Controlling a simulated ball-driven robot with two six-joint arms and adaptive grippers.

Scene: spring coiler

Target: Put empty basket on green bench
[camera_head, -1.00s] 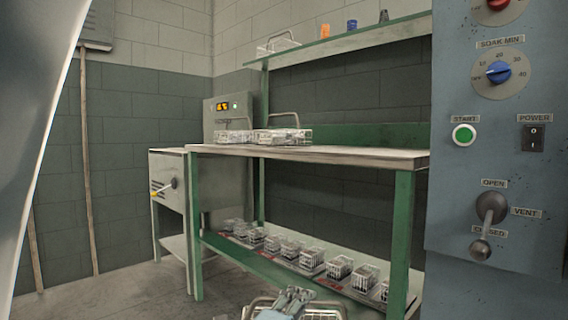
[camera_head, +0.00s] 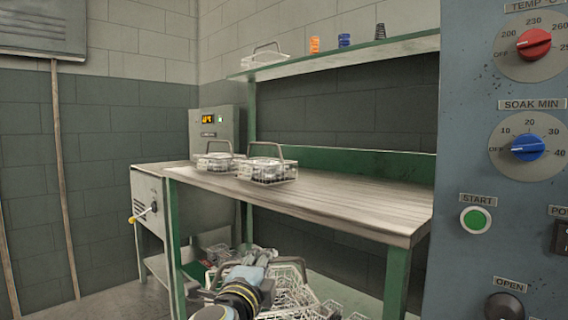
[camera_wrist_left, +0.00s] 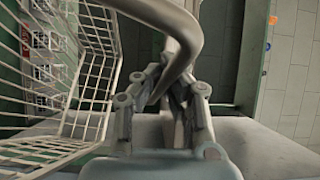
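The green bench (camera_head: 330,199) has green legs and a worn, pale top. In the head view my left gripper (camera_head: 250,272) is low in front of the bench, below its top. A wire basket (camera_head: 290,290) is beside it, partly hidden by the gripper and arm; I see no contents in it. In the left wrist view the gripper (camera_wrist_left: 168,85) is closed around a thick grey handle bar, and the basket's wire mesh (camera_wrist_left: 80,75) is at the left, tilted. My right gripper is not in view.
Two handled wire baskets with contents, one (camera_head: 216,161) and another (camera_head: 267,170), stand on the bench's left part. Its right part is clear. An upper shelf (camera_head: 345,54) holds a basket (camera_head: 262,61) and springs. A blue control panel (camera_head: 480,130) stands close at right.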

